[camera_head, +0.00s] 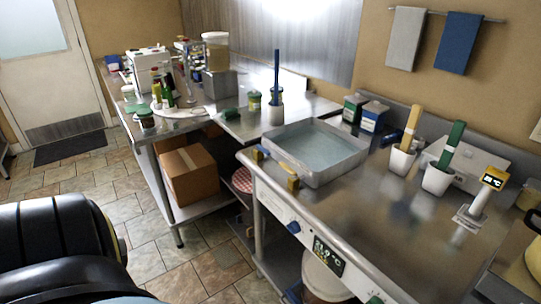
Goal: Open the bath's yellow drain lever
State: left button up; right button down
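The bath (352,165) is an open square metal basin of pale blue-grey liquid, set on the steel counter. Two small yellow parts show at its front: one yellow piece (259,154) by the near left corner, and a yellow block (293,184) at the near front edge. I cannot tell for sure which is the drain lever, nor its position. Neither of my grippers is in view. A black rounded part at the lower left looks like part of my own body.
The steel counter (380,210) has a front display (328,255) and blue knob (293,227). White pots with a yellow tool (412,122) and green tool (452,140) stand right of the bath. A cardboard box (187,172) sits under the left table.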

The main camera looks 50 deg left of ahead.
aim_at(294, 176)
jog(key=u, duration=3.15)
jog(key=i, duration=1.35)
jog(key=z, duration=3.85)
